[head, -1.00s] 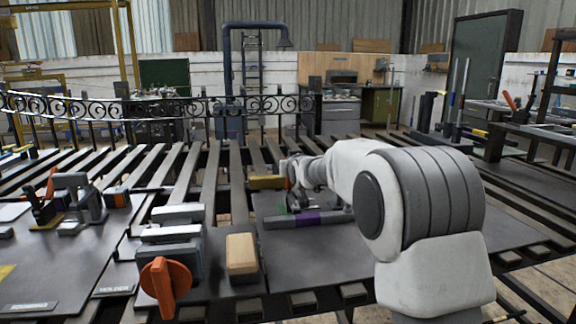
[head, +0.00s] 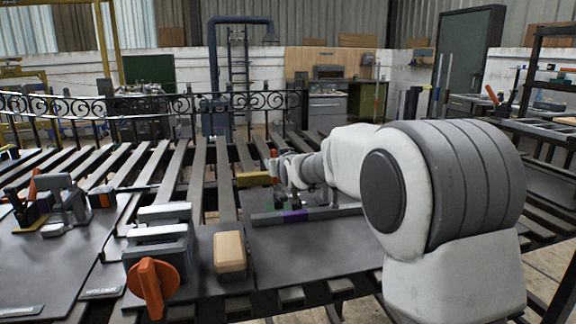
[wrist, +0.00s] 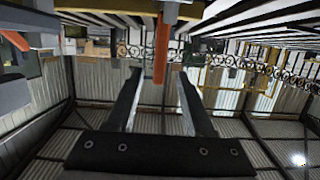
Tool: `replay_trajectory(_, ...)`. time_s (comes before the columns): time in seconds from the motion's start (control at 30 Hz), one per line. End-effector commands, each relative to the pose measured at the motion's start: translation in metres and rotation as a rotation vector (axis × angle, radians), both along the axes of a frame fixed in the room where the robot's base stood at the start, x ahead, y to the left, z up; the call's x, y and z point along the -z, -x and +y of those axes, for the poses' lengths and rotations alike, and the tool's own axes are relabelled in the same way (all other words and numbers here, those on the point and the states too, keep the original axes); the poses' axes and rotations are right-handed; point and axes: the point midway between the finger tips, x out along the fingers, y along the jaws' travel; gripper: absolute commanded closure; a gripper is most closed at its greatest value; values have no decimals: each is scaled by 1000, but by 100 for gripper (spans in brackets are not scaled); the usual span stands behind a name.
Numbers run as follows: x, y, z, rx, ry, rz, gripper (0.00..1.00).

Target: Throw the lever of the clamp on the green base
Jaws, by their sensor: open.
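In the head view, a small orange lever (head: 273,165) shows upright at the end of my arm, and a little of a green base (head: 270,208) shows below it. My arm hides most of this clamp. In the wrist view, an orange lever (wrist: 161,50) hangs down from the top of the picture between the two fingers of my gripper (wrist: 159,75). The fingers are apart, with a gap on each side of the lever. I cannot tell how deep between them it sits.
Another clamp with an orange handle (head: 33,186) stands at the left. A grey vise with an orange knob (head: 153,285) and a tan block (head: 230,252) stand nearer. A grey bar with a purple part (head: 294,215) lies in front of the clamp. The dark plate (head: 310,255) has free room.

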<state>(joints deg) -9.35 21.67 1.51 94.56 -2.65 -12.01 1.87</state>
Motion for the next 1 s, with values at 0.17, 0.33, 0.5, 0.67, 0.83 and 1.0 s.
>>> replay_trajectory(0.17,-11,35,-8,1,0,-1,48)
replay_trajectory(0.33,-19,66,-14,1,0,-1,48)
replay_trajectory(0.5,-26,94,-19,0,1,-1,48)
replay_trajectory(0.67,-30,111,-22,0,1,-2,48)
replay_trajectory(0.83,-31,118,-24,0,0,-1,48)
replay_trajectory(1.0,-30,119,-24,0,0,0,48)
